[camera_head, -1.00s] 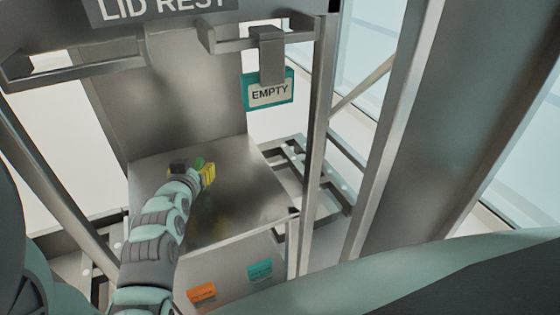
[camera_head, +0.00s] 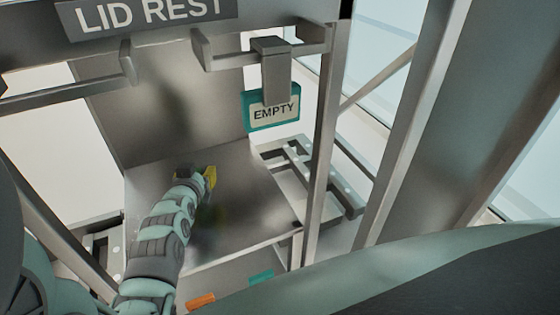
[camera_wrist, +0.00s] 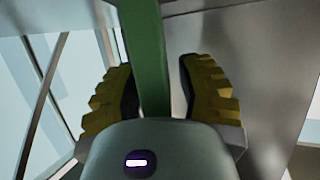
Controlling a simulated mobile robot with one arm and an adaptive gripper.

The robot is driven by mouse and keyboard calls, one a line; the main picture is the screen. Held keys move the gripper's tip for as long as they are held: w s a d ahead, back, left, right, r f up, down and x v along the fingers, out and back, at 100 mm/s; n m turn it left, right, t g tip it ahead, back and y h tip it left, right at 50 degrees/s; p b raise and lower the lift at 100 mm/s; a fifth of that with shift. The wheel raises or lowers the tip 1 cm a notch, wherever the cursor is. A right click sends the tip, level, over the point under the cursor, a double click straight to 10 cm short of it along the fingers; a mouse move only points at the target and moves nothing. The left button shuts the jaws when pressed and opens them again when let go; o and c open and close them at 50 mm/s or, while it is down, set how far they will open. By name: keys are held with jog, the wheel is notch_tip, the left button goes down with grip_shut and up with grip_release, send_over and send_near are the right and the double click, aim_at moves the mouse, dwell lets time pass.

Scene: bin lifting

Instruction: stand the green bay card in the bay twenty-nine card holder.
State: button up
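The green card (camera_wrist: 150,55) shows in the wrist view as a long strip between the two yellow fingers of my gripper (camera_wrist: 158,85). It runs from the top edge down behind the gripper body. A narrow gap shows on the right of the strip; I cannot tell whether the fingers grip it. A teal-bordered card reading EMPTY (camera_head: 273,113) hangs under a grey bracket (camera_head: 276,75) at upper right. I cannot make out any number twenty-nine label.
A LID REST sign (camera_head: 150,13) and metal bars span the top. The metal bench top (camera_head: 255,195) is clear to my gripper's right. Orange (camera_head: 201,300) and teal (camera_head: 262,278) labels mark its front. Upright posts (camera_head: 322,140) stand at right.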

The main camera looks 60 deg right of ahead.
grip_shut()
dwell(0.5)
jog(key=shift+r, duration=0.15)
jog(key=shift+w+r+b, duration=0.1)
jog(key=shift+r+b, duration=0.2)
jog(key=shift+r, duration=0.2)
notch_tip(320, 180, up, 2)
jog(key=shift+b, duration=0.35)
jog(key=s+a+r, duration=0.1)
jog(key=s+a, duration=0.7)
jog(key=s, duration=0.5)
jog(key=shift+s+a+r+b, duration=0.2)
jog(key=shift+s+r+b, duration=0.15)
jog(key=shift+s+b, duration=0.1)
